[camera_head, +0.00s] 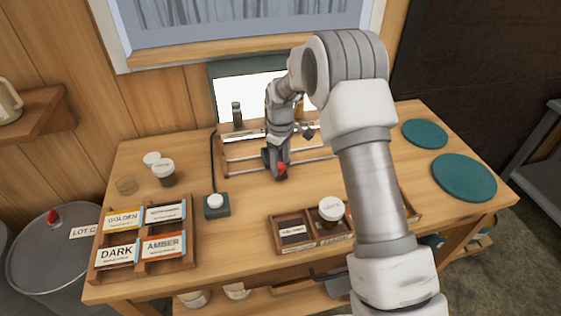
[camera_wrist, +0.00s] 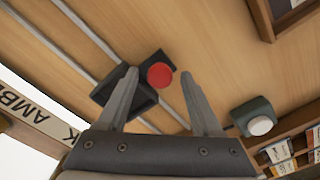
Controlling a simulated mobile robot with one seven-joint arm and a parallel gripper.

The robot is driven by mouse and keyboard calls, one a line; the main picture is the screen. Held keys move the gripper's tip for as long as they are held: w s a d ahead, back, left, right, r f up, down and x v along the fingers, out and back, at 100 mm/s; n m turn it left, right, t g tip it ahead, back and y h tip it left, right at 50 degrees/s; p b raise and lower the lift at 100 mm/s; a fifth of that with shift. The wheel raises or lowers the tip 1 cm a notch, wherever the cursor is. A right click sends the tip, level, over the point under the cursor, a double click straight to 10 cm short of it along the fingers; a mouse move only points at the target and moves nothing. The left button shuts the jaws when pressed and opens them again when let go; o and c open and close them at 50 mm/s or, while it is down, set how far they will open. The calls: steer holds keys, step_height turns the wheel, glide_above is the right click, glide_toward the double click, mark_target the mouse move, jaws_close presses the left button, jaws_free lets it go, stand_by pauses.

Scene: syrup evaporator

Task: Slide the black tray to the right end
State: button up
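The black tray (camera_wrist: 143,95) sits on two metal rails and carries a round red knob (camera_wrist: 160,75). In the head view the black tray (camera_head: 267,158) is left of the middle of the rails (camera_head: 242,166), mostly hidden by my gripper, and the red knob (camera_head: 282,169) shows at its front. My gripper (camera_wrist: 159,74) points down over the knob, and it also shows in the head view (camera_head: 278,160). Its fingers are apart, one on each side of the knob, with a visible gap on the right side. The right end of the rails is partly hidden by my arm.
A green box with a white button (camera_head: 216,206) stands front left of the rails. A wooden label rack (camera_head: 188,250) lies at the left. A compartment box (camera_head: 311,245) with a white-lidded jar (camera_head: 331,210) is in front. Two green discs (camera_head: 464,178) lie at the right.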

jaws_close()
stand_by(1.2)
